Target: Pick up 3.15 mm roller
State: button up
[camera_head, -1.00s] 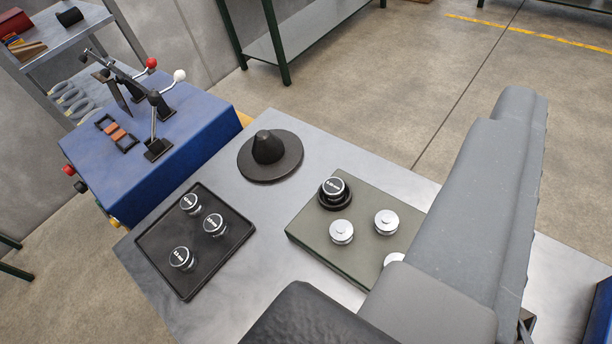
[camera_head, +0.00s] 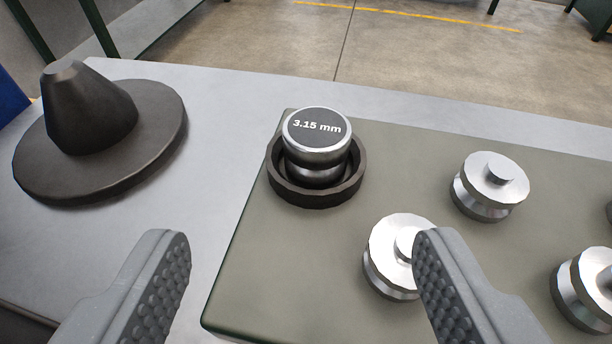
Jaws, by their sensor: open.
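The 3.15 mm roller (camera_head: 317,143) is a shiny metal spool with a dark top that carries its label. It sits upright in a dark round ring holder (camera_head: 318,196) at the left back corner of a grey-green board (camera_head: 262,262). My gripper (camera_head: 301,247) is open and empty. Its two fingers are in the lower part of the view, one to the left and one to the right of the roller's line, nearer to the camera than the roller. The right finger covers part of a plain metal roller.
Plain metal rollers stand on the board: one by the right finger (camera_head: 388,262), one further back (camera_head: 488,186) and one at the right edge (camera_head: 590,285). A dark cone on a disc (camera_head: 95,120) stands at the left. Bare metal table (camera_head: 215,165) lies between.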

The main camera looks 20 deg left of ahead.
aim_at(318, 132)
jog(key=b+x, duration=0.1)
jog(key=x, duration=0.6)
jog(key=shift+d+f, duration=0.1)
jog(key=shift+w+f, duration=0.1)
jog(key=shift+w, duration=0.5)
jog(key=x, duration=0.2)
jog(key=b+x, duration=0.1)
jog(key=x, duration=0.1)
jog(key=shift+w+d, duration=0.15)
jog(key=shift+w, duration=0.3)
jog(key=c, duration=1.3)
